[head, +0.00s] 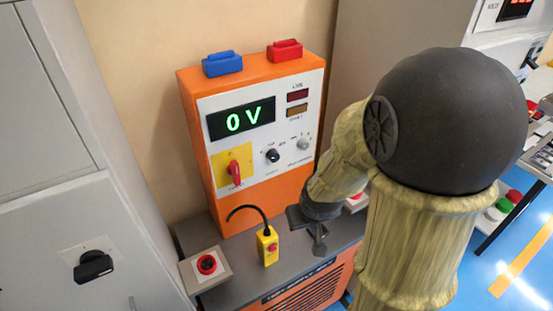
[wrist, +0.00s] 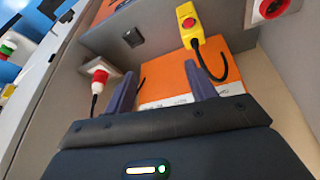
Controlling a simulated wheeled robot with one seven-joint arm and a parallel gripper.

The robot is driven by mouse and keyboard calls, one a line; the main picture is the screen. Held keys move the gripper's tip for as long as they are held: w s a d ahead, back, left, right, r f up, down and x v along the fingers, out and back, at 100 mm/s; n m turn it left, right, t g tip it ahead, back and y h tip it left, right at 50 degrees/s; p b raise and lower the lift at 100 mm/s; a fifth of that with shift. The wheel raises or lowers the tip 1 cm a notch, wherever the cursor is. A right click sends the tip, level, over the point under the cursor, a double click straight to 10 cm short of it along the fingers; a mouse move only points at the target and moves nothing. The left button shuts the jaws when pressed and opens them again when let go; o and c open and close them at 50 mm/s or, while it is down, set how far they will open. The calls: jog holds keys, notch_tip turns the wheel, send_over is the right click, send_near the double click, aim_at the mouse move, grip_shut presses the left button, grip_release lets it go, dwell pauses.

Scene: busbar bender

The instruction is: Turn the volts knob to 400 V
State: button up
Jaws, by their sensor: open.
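An orange supply unit (head: 197,150) stands on a grey bench. Its white panel has a green display (head: 241,118) reading 0 V. Below it are a black knob (head: 272,156) and, to its right, a smaller grey knob (head: 303,144); their labels are too small to read, so I cannot tell which is marked volts. A red switch handle (head: 235,173) sits on a yellow plate at the left. My gripper (head: 318,240) is low at the panel's lower right, apart from the knobs. In the wrist view its fingers (wrist: 163,88) are spread and empty, and no knob is clear there.
A yellow pendant (head: 268,247) with a black cable stands on the bench, also in the wrist view (wrist: 189,22). A red button box (head: 206,264) is left of it. Blue (head: 222,64) and red (head: 285,50) blocks sit atop the unit. My arm hides the right side.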

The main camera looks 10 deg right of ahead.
jog(key=w+d+n+t+y+p, duration=0.1)
jog(key=w+t+y+p, duration=0.1)
jog(key=t, duration=0.4)
jog(key=w+d+f+n+t+y+p, duration=0.1)
jog(key=w+d+n+t+y+p, duration=0.1)
jog(key=w+t+y, duration=0.2)
jog(key=w+t, duration=0.2)
jog(key=shift+w+d+f+n+t, duration=0.15)
jog(key=shift+w+f+n+t, duration=0.15)
jog(key=shift+w+t, duration=0.1)
